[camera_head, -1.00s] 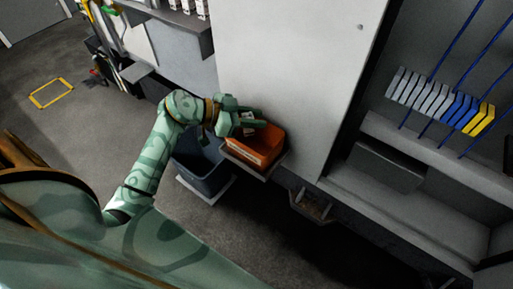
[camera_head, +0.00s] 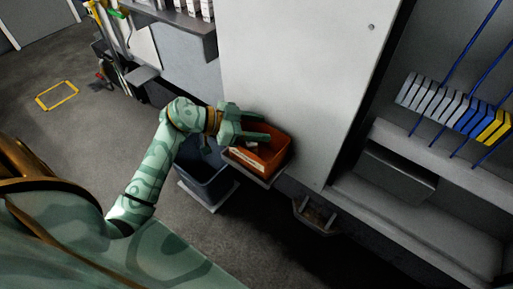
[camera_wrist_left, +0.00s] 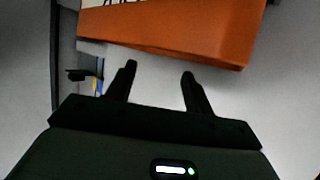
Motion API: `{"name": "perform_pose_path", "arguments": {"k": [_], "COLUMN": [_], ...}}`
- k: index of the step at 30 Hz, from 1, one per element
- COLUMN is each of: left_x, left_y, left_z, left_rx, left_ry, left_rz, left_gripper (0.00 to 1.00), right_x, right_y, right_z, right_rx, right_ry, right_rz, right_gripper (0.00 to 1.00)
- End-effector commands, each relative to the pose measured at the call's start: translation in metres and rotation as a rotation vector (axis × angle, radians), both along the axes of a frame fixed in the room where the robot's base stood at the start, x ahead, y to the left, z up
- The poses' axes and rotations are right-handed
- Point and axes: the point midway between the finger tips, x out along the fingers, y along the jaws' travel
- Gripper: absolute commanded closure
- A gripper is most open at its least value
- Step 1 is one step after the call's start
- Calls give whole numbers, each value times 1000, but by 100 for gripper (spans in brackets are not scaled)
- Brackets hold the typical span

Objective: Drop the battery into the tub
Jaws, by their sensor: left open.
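The orange tub (camera_head: 272,163) sits on a small shelf against the pale cabinet, with a white label on its front. My left gripper (camera_head: 264,126) is open over the tub, its fingers apart. A small pale thing (camera_head: 251,146) shows inside the tub below the fingers; it looks like the battery, but it is too small to be sure. In the left wrist view the open, empty fingers (camera_wrist_left: 159,71) point toward the tub's orange wall (camera_wrist_left: 185,30); the tub's inside is hidden there. My right gripper is out of view.
A dark blue-grey bin (camera_head: 205,175) stands on the floor left of the tub, below my arm. A small bracket-like tray (camera_head: 314,215) sits low at the right. The tall pale cabinet (camera_head: 290,70) rises behind. Blue and yellow blocks (camera_head: 470,119) line a rack at right.

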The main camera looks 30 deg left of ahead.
Motion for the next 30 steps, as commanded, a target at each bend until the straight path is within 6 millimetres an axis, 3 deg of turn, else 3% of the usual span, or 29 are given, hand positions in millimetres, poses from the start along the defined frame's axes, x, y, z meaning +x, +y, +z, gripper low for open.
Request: {"name": "perform_pose_path", "arguments": {"k": [5,18,24,30], "left_x": [-17,-90,-105,-107], "left_y": [16,88,102,104], "left_z": [12,54,61,62], "left_rx": [5,3,1,1], "left_ry": [0,0,0,-2], "left_rz": [1,0,0,-1], "left_gripper": [48,48,48,48], "right_x": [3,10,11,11], "right_y": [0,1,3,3], "right_z": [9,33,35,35], "right_rx": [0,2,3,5], "right_ry": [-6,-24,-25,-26], "right_rz": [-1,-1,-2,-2], "right_gripper": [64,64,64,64]}}
